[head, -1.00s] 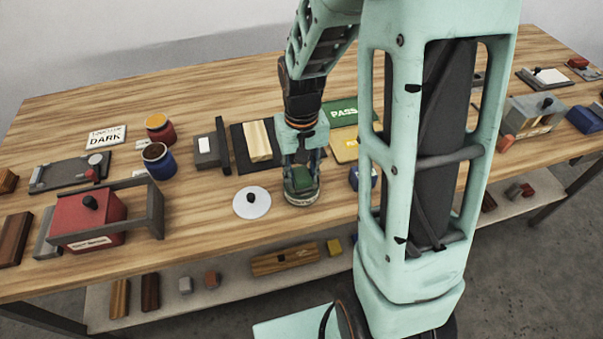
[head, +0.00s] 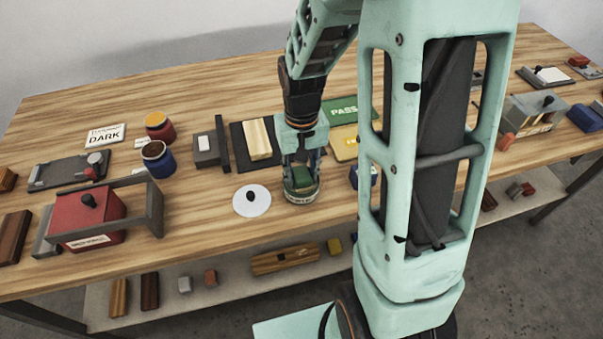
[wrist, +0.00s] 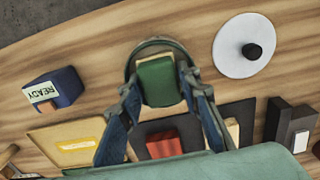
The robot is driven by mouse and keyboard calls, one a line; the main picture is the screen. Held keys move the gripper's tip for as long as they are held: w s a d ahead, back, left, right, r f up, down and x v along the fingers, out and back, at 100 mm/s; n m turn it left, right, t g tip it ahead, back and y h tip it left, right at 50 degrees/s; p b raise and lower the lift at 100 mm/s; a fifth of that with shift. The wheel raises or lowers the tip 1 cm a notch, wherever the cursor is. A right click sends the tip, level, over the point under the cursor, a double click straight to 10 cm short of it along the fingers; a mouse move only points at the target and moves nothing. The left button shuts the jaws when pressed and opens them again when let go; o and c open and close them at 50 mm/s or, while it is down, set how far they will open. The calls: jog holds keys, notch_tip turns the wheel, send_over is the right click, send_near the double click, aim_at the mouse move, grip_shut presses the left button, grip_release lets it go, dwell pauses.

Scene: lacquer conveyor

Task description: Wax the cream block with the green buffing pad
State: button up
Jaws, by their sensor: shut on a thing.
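The cream block (head: 258,139) lies on a dark mat (head: 240,148) in the middle of the table; it also shows partly in the wrist view (wrist: 232,131), behind my gripper. My gripper (head: 301,164) points down, shut on the green buffing pad (head: 301,178). The pad also shows between the fingers in the wrist view (wrist: 159,82). It is at the mouth of a round tin (head: 302,197) near the table's front edge. I cannot tell whether the pad touches the tin's contents. A white round lid (head: 252,201) with a black knob lies left of the tin.
A grey block with a white label (head: 207,150) stands left of the mat. Red (head: 159,127) and blue (head: 158,160) jars are further left. A green PASS tile (head: 345,111) and a yellow tile (head: 344,142) lie right. A blue READY box (wrist: 52,92) stands near the tin.

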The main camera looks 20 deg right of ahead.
aim_at(301, 174)
dwell(0.5)
jog(key=shift+r+p, duration=2.75)
jog(key=shift+r, duration=0.75)
